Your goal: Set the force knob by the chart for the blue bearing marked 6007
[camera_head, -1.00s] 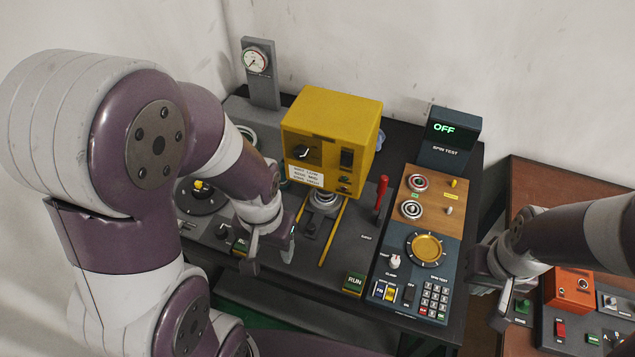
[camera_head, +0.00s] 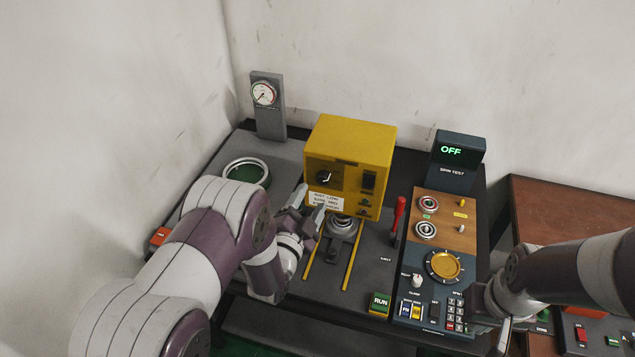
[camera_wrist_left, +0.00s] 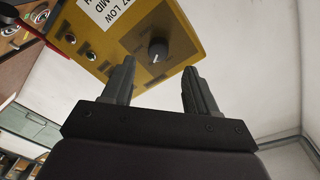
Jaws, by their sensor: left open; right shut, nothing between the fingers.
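The yellow press housing (camera_head: 352,150) stands at the middle of the bench. Its black force knob (camera_head: 324,177) is on the left of its front face; the knob also shows in the left wrist view (camera_wrist_left: 157,51) with a small white mark. The white chart (camera_head: 326,202) is below the knob; in the left wrist view (camera_wrist_left: 106,10) I read "LOW" and "MID", partly cropped. My left gripper (camera_head: 309,198) is open, just in front of the knob and apart from it; the knob appears between its fingers (camera_wrist_left: 160,78). My right gripper (camera_head: 490,318) is shut and empty. I cannot make out a blue bearing marked 6007.
A red lever (camera_head: 399,216) stands right of the press. A panel with ring bearings (camera_head: 428,204), a gold dish (camera_head: 445,265) and a keypad (camera_head: 456,312) lies further right. A gauge (camera_head: 264,94) stands at the back left. A silver ring seat (camera_head: 246,171) is left of the press.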

